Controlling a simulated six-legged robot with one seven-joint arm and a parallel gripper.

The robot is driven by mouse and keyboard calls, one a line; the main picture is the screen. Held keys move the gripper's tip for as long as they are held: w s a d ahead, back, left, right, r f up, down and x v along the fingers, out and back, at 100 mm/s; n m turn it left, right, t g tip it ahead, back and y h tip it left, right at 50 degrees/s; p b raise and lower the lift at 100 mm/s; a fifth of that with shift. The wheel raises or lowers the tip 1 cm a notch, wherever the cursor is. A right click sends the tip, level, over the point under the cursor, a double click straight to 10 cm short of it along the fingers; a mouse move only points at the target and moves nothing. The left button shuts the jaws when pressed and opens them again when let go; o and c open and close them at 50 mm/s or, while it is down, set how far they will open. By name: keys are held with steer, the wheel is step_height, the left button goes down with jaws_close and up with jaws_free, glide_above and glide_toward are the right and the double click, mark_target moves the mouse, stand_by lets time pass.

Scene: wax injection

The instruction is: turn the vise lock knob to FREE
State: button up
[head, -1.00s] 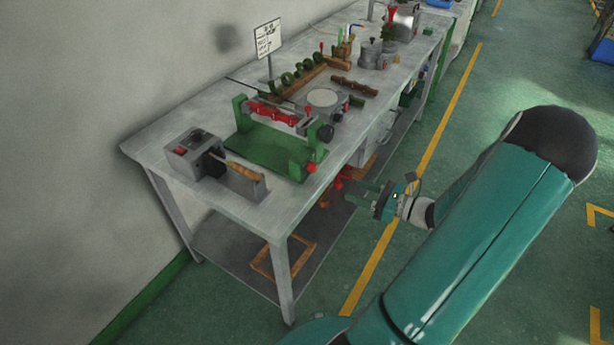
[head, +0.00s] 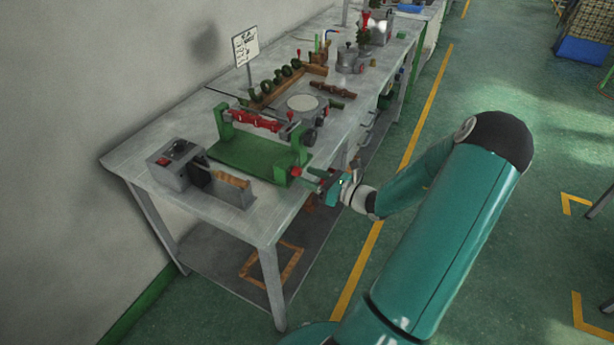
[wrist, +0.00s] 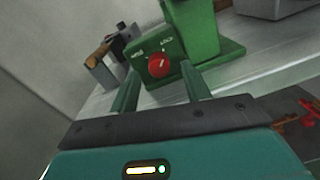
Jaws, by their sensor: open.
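The green vise (head: 235,158) stands on the near part of the workbench, with a red piece (head: 255,122) across its top. Its red lock knob (head: 296,172) is at the front right foot. In the wrist view the round red knob (wrist: 158,67) sits on a green face with two small white labels above it, too blurred to read surely. I cannot tell the knob's setting. My gripper (head: 313,180) is open beside the bench edge, facing the knob. In the wrist view the knob lies beyond and between the two green fingers of my gripper (wrist: 160,84), apparently not gripped.
A grey box with a wooden-handled tool (head: 232,181) stands left of the vise on the grey workbench (head: 190,212). A round plate device (head: 305,104) and a sign (head: 246,46) are behind. Red items lie on the lower shelf (wrist: 290,122).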

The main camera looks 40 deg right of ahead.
steer(key=shift+w+a, duration=0.2)
steer(key=shift+w, duration=0.35)
steer(key=shift+c, duration=0.2)
steer(key=c, duration=0.9)
steer(key=shift+c, duration=0.2)
